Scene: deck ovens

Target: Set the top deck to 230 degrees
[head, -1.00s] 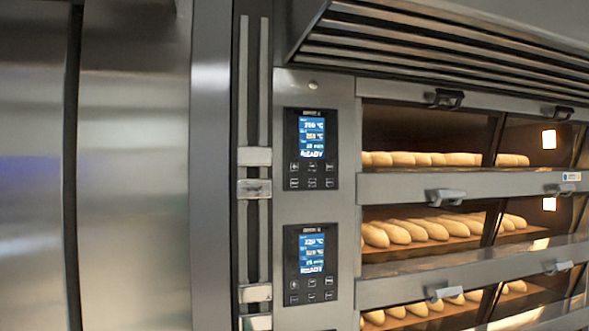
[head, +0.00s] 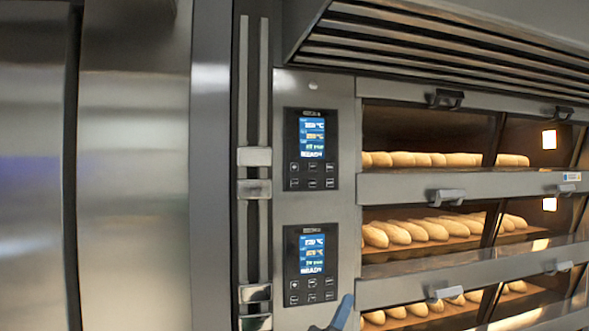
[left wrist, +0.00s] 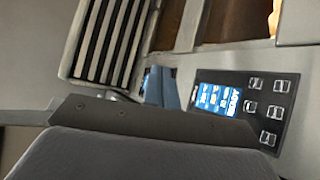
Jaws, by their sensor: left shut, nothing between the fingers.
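The top deck's control panel (head: 293,150) is in the middle of the head view, a black plate with a lit blue screen (head: 312,138) above two rows of small buttons (head: 312,176). The screen digits are too blurred to read surely. My left gripper (head: 344,311) shows at the bottom edge, its blue fingers below and right of the lower panel, shut and empty. In the left wrist view the blue fingers (left wrist: 162,88) point toward the oven front, beside a panel (left wrist: 285,110) with a lit screen (left wrist: 214,98) and buttons. They appear apart from it. My right gripper is out of view.
A similar lower panel (head: 291,265) sits under the top one. Deck doors with handles (head: 446,196) and loaves (head: 410,159) behind glass are to the right. A slatted hood (head: 430,45) juts out above. Flat steel doors (head: 135,180) stand at left.

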